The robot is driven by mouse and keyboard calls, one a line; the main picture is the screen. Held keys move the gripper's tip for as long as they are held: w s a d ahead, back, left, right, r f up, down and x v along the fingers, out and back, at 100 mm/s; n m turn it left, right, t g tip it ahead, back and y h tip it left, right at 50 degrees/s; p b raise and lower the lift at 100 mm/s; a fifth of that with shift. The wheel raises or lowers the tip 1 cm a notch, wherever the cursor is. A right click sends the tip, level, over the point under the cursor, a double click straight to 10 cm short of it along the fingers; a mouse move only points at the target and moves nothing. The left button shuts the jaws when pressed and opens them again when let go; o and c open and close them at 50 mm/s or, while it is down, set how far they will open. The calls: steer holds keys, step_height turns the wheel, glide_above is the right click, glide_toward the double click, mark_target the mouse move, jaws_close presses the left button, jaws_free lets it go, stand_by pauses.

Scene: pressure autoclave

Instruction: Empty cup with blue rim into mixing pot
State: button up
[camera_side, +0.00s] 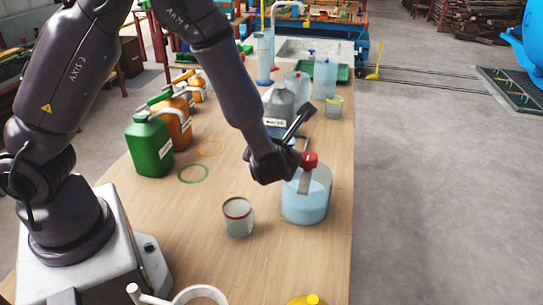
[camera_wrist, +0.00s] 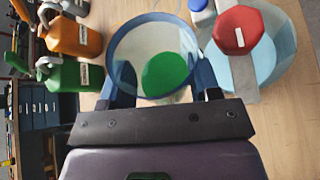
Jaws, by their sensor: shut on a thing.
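The cup with the blue rim (camera_wrist: 112,43) is between the two fingers of my gripper (camera_wrist: 163,80) in the wrist view. Its mouth faces the camera, and a green disc, seemingly green liquid, shows low inside. My gripper is shut on this cup. In the side view my gripper (camera_side: 295,130) is above the table, behind the red-capped container; the cup is mostly hidden there. A white round-rimmed vessel with a handle (camera_side: 200,292) is cut off at the bottom edge of the side view; I cannot tell whether it is the mixing pot.
A red-capped container with pale blue liquid (camera_side: 305,205) stands close to my gripper. A red-rimmed cup (camera_side: 238,218) stands left of it. Green (camera_side: 150,145) and orange (camera_side: 174,122) jugs line the left. Several clear vessels stand behind.

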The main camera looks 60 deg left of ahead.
steer(key=shift+w+r, duration=0.1)
steer(key=shift+r, duration=0.3)
steer(key=shift+f+m+g, duration=0.55)
steer(key=shift+m+g, duration=0.25)
steer(key=shift+f+m+g+y, duration=0.15)
steer(key=shift+m+g+y, duration=0.45)
steer(key=shift+m+g, duration=0.45)
steer(key=shift+d+r+m+g+y, duration=0.1)
steer(key=shift+r+m+g+y, duration=0.1)
steer(key=shift+m+g+y, duration=0.35)
steer(key=shift+w, duration=0.1)
steer(key=shift+w+m+g, duration=0.15)
steer(key=shift+m+g, duration=0.45)
steer(key=shift+w+d+r+m+g+y, duration=0.2)
steer(key=shift+w+r+m+g+y, duration=0.2)
steer(key=shift+r+m+g+y, duration=0.35)
steer(key=shift+f, duration=0.2)
